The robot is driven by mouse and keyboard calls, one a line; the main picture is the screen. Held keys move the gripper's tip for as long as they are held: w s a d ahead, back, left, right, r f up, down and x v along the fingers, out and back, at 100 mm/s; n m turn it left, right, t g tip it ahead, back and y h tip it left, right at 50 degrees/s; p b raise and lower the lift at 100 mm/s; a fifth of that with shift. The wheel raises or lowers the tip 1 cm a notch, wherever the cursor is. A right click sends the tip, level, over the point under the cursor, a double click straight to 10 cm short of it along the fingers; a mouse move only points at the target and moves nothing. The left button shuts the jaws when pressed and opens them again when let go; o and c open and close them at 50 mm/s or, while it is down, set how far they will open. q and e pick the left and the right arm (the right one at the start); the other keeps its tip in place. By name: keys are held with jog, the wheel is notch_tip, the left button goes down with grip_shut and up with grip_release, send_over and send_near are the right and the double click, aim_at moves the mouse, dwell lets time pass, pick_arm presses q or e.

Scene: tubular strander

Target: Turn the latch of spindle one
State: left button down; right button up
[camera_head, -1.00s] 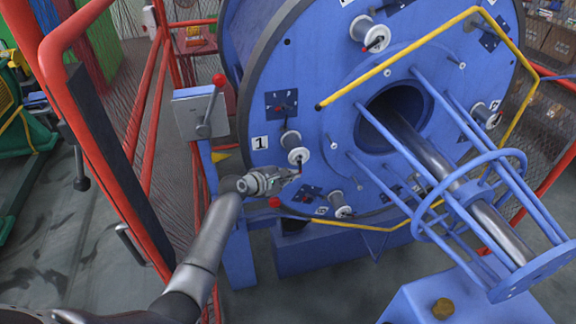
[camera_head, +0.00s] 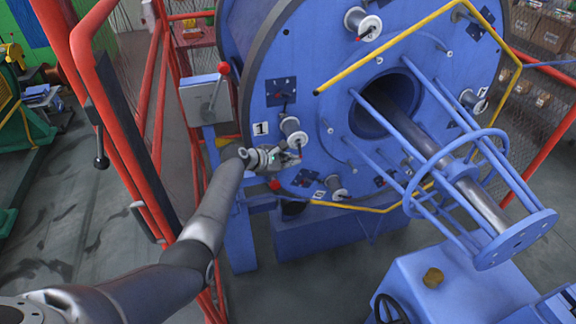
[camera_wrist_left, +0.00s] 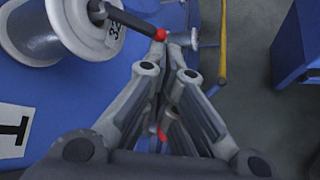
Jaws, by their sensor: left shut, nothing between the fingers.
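Spindle one (camera_head: 293,131) is a pale grey spool on the blue disc, right of the "1" label (camera_head: 260,128). In the left wrist view the spool (camera_wrist_left: 38,35) fills the upper left. Its latch (camera_wrist_left: 128,21) is a dark lever with a red ball tip, extending right and slightly down from the spool's hub. My left gripper (camera_head: 297,157) is just below the spool. In the left wrist view its fingertips (camera_wrist_left: 175,42) are close together, with nothing held, right at the red tip. I cannot tell whether they touch it. My right gripper is out of view.
Other spools (camera_head: 363,24) sit around the disc. A yellow bent bar (camera_head: 400,53) and blue rods surround the central shaft (camera_head: 440,160). A grey box with a red-knobbed lever (camera_head: 205,98) and red railings (camera_head: 150,110) stand left of the disc.

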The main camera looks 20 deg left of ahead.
pick_arm(q)
jog(key=r+n+g+h, duration=0.1)
jog(key=s+d+r+n+g+h, duration=0.1)
jog(key=g, duration=0.1)
jog(key=s+r+n+g, duration=0.1)
jog(key=g, duration=0.1)
jog(key=shift+d+r+n+h, duration=0.2)
jog(key=shift+d+n+h, duration=0.1)
jog(key=shift+h, duration=0.1)
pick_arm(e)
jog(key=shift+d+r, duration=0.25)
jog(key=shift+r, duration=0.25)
pick_arm(q)
jog(key=shift+r, duration=0.1)
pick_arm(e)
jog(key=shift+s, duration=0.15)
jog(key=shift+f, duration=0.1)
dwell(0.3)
